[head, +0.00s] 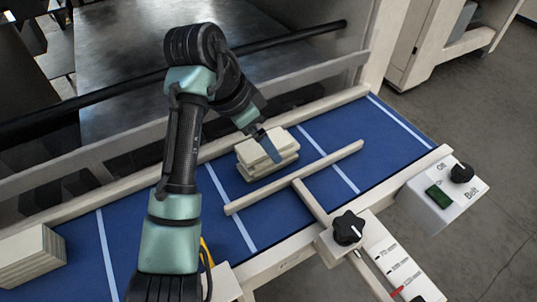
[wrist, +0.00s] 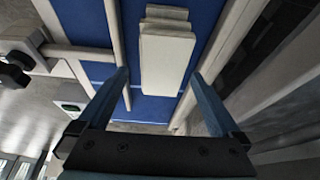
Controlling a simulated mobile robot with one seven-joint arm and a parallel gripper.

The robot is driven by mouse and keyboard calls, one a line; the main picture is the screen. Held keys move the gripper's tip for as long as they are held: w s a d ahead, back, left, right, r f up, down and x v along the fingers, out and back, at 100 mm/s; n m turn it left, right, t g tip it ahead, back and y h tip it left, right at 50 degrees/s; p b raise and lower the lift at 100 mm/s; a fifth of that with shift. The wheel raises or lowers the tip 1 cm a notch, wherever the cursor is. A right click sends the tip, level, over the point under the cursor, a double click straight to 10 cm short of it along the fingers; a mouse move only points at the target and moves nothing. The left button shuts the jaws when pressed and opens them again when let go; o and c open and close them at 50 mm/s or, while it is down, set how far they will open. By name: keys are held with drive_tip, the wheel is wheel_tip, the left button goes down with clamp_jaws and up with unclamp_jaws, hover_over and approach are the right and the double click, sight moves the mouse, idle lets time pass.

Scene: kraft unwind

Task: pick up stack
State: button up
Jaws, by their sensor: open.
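A small stack (head: 262,148) of cream, flat pieces lies on the blue belt (head: 336,130) in the head view; its layers are not quite aligned. In the wrist view the stack (wrist: 166,62) shows between my two fingers, with a smaller offset part at its far end. My gripper (head: 268,146) is at the stack in the head view, with one blue finger seen against it. In the wrist view my gripper (wrist: 166,98) is open, one finger on each side of the stack with gaps. Whether a finger touches the stack I cannot tell.
A cream guide bar (head: 330,163) lies across the belt just in front of the stack, with a black knob (head: 348,228) on its mount. A cream rail (head: 330,105) runs behind. Another stack (head: 30,258) stands at the left. A belt switch box (head: 442,190) is at the right.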

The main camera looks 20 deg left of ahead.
drive_tip(key=p+x, duration=0.1)
drive_tip(key=x, duration=0.4)
drive_tip(key=shift+w+d+f, duration=0.15)
drive_tip(key=shift+f, duration=0.1)
drive_tip(key=shift+w+f, duration=0.15)
drive_tip(key=shift+f, duration=0.2)
drive_tip(key=shift+f+p, duration=0.25)
drive_tip(key=shift+p, duration=0.05)
drive_tip(key=c, duration=1.4)
